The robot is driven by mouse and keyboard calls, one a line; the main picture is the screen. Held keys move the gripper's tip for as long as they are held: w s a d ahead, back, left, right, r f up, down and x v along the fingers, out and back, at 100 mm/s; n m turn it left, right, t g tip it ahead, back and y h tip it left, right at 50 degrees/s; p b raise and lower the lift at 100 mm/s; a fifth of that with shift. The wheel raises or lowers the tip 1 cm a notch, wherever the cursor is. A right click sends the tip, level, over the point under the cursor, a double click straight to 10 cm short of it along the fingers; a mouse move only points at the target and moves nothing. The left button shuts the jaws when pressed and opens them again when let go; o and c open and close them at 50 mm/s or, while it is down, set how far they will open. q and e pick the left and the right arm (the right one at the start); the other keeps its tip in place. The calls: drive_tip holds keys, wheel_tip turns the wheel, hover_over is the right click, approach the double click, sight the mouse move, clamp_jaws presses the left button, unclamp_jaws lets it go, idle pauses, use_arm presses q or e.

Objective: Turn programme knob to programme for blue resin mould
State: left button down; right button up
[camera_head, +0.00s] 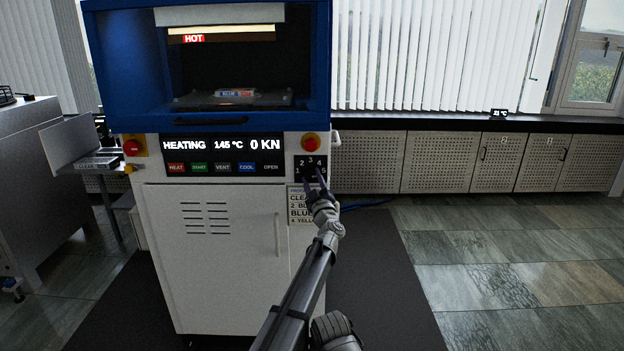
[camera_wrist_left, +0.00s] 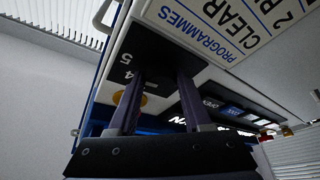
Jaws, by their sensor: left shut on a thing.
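The programme knob's black dial plate (camera_head: 310,161) is at the right of the press's front panel, with numbers 1 to 5 around it. My left gripper (camera_head: 314,180) is shut on the knob, which its fingers mostly hide. In the left wrist view the two fingers (camera_wrist_left: 158,88) reach to the black plate (camera_wrist_left: 158,48), with 4 and 5 readable. I cannot tell which number the knob points to. A programmes card (camera_head: 300,205) below is partly covered by my gripper. A mould with a blue label (camera_head: 235,93) lies inside the press. My right gripper is not in view.
The blue press (camera_head: 105,60) shows HOT, and its display (camera_head: 222,145) reads HEATING, 145 °C, 0 KN. Buttons sit below it. Another machine (camera_head: 40,180) stands at left; open floor lies at right.

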use_arm(q)
drive_tip(key=shift+n, duration=0.3)
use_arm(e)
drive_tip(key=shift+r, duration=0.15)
use_arm(q)
drive_tip(key=shift+c, duration=1.7)
unclamp_jaws()
